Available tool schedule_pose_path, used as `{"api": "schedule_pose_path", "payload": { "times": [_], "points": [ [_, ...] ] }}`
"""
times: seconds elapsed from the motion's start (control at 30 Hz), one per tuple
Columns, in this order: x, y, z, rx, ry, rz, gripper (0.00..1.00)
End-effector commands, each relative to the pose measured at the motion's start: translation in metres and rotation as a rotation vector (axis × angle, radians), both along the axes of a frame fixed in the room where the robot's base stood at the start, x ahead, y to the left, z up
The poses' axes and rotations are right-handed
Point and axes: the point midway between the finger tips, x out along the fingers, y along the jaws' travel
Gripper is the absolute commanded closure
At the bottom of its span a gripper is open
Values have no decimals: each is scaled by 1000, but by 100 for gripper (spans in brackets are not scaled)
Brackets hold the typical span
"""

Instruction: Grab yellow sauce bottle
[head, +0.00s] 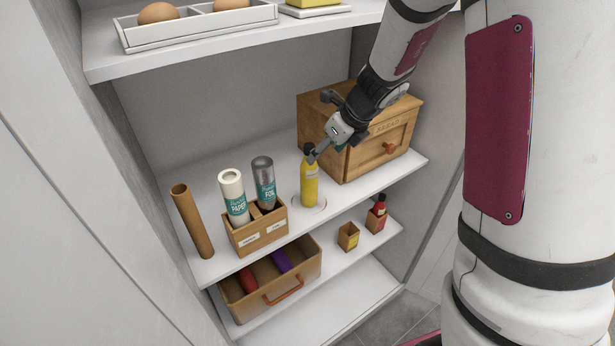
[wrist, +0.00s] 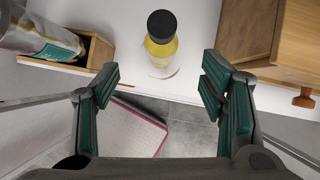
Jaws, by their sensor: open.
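The yellow sauce bottle (head: 309,184) with a dark cap stands upright on the middle shelf, on a pale round mark, between the roll holder and the wooden bread box. In the wrist view the bottle (wrist: 161,40) is seen from above, ahead of my fingers and roughly centred between them. My gripper (head: 316,152) is at the height of the bottle's cap in the head view, overlapping it in the picture. In the wrist view my gripper (wrist: 161,85) is open with nothing between its green-padded fingers.
The wooden bread box (head: 360,140) stands close to the right of the bottle. A wooden holder (head: 258,232) with paper and foil rolls stands to its left, beside a brown tube (head: 192,221). The upper shelf (head: 200,50) overhangs. A drawer (head: 270,285) and two small boxes sit below.

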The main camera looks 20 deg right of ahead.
Motion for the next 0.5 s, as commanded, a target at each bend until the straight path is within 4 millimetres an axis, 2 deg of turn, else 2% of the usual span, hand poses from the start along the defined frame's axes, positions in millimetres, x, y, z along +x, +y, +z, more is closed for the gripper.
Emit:
{"api": "schedule_pose_path", "payload": {
  "times": [0.03, 0.2, 0.5],
  "points": [
    [5, 2, -12, 0, 5, 0, 35],
    [19, 10, -39, 0, 5, 2, 35],
    [29, 16, -60, -1, 1, 3, 35]
  ]
}}
